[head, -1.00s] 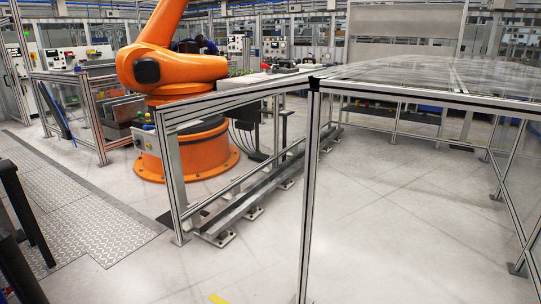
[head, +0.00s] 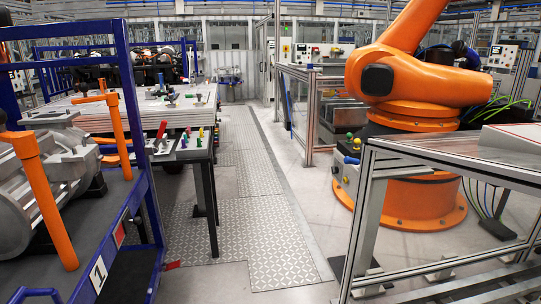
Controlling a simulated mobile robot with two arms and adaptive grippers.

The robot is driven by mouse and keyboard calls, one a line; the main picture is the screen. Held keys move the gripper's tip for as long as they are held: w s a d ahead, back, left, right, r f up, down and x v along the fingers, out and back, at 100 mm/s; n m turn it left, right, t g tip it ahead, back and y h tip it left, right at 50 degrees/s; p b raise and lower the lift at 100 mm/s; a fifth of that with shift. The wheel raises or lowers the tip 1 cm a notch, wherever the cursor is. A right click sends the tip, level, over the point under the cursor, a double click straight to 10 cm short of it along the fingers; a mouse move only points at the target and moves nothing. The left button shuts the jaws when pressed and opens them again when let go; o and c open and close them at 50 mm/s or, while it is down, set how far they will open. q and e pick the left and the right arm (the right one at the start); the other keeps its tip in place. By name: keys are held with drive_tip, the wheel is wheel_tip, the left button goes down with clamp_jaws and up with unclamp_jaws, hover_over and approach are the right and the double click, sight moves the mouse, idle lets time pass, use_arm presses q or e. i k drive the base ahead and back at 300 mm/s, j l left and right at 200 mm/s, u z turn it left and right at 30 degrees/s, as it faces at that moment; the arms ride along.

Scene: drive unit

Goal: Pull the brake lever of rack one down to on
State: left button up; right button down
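Rack one (head: 150,200) is a blue-framed rack at the left edge, with a white plate (head: 98,273) marked 1 on its front. It carries grey metal housings (head: 60,160) between orange posts (head: 45,195). A small red piece (head: 173,265) sticks out low beside the rack's base, close to the floor. It may be the brake lever, but it is too small to tell its position. A red and white patch (head: 119,234) shows on the rack's side. Neither of my grippers is in view.
A worktable (head: 150,105) with small coloured parts and a red-handled clamp (head: 161,130) stands behind the rack. An orange robot arm (head: 420,80) stands right, behind a metal-framed fence (head: 365,215). A clear tread-plate walkway (head: 255,225) runs between them.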

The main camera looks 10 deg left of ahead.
sight(163, 125)
drive_tip(key=i+u, duration=0.95)
drive_tip(key=u, duration=0.15)
drive_tip(key=i+z, duration=0.15)
drive_tip(key=i, duration=0.4)
drive_tip(key=i+z, duration=0.15)
drive_tip(key=i, duration=0.4)
drive_tip(key=i+j+z, duration=0.15)
drive_tip(key=i, duration=0.4)
